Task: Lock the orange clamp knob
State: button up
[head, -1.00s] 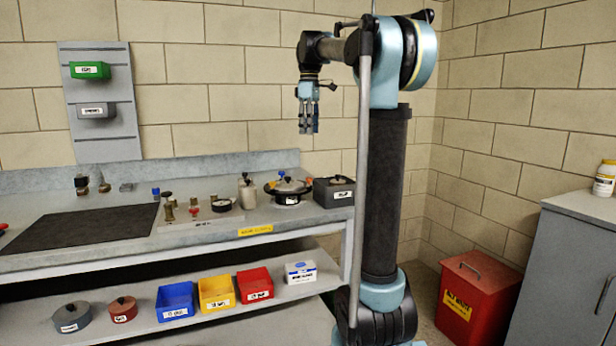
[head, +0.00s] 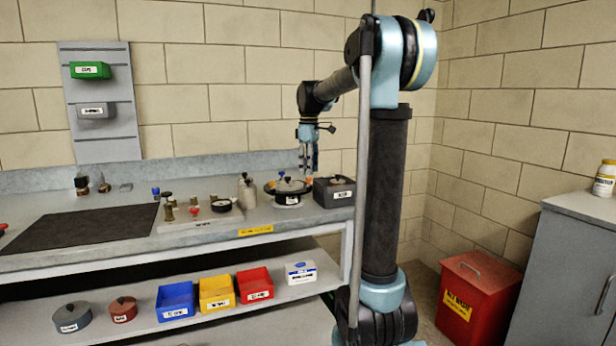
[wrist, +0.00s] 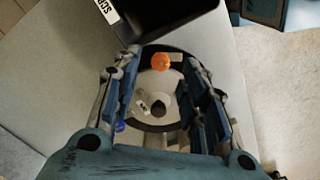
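The orange clamp knob (wrist: 161,62) sits on the rim of a round, pale-lidded pot (wrist: 175,88) in the wrist view. In the head view the pot (head: 288,187) stands on the bench, and a small orange patch (head: 309,179) shows at its right side, partly hidden by my fingers. My gripper (wrist: 163,95) is open, with its fingers apart on either side of the pot lid in the wrist view. In the head view my gripper (head: 308,168) points down over the pot's right side. Nothing is between the fingertips that I can see; contact with the knob cannot be told.
A blue knob (wrist: 120,126) is on the pot's opposite rim, beside a finger. A dark labelled bin (head: 334,191) stands close right of the pot. A pale canister (head: 247,192) and a gauge (head: 221,205) stand to the left. The black mat (head: 80,228) is clear.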

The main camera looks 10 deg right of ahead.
aim_at(309, 182)
jog(key=shift+f, duration=1.5)
grip_shut()
